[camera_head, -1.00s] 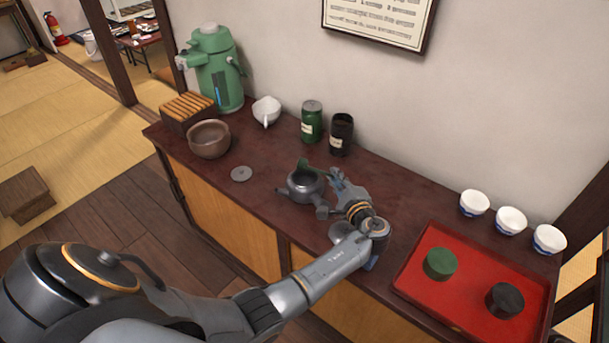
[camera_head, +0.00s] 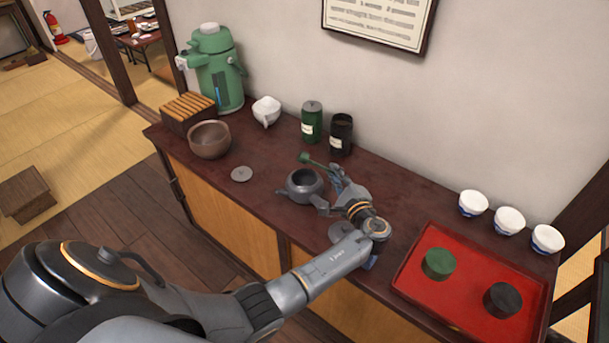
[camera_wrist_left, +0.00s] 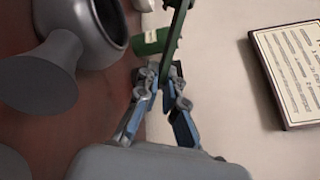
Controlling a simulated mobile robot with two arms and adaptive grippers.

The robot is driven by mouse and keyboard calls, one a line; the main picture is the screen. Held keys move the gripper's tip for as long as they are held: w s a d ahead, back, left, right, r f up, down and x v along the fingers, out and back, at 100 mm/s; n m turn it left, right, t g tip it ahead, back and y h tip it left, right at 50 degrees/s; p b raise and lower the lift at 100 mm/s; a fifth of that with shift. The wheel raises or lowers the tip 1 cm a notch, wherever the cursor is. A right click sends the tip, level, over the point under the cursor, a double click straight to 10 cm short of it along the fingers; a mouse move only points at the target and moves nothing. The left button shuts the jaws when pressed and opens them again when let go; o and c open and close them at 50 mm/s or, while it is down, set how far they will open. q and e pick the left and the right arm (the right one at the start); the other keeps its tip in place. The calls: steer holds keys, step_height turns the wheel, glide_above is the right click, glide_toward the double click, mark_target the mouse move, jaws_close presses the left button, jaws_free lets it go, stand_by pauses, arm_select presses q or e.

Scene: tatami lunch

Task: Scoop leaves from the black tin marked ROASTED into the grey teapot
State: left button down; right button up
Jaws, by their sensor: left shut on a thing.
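The black tin (camera_head: 340,135) stands upright at the back of the counter; its top looks dark and open, and its pale label is too small to read. The grey teapot (camera_head: 291,190) stands lidless in front of it and shows large in the left wrist view (camera_wrist_left: 102,50). My left gripper (camera_head: 338,178) is just right of the teapot, shut on a green scoop (camera_head: 318,163). The scoop's bowl is above and beyond the teapot's far rim, clear of the opening. The scoop also shows in the left wrist view (camera_wrist_left: 177,28). Whether it holds leaves cannot be seen.
A green tin (camera_head: 312,122) stands left of the black one. A grey lid (camera_head: 242,174), brown bowl (camera_head: 209,140), white pot (camera_head: 266,111) and green flask (camera_head: 222,75) are left. A red tray (camera_head: 459,312) with green and black round pieces and white cups (camera_head: 509,220) are right.

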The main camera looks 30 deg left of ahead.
arm_select(q)
steer(key=shift+r+m, duration=0.3)
steer(key=shift+r, duration=0.05)
stand_by(0.6)
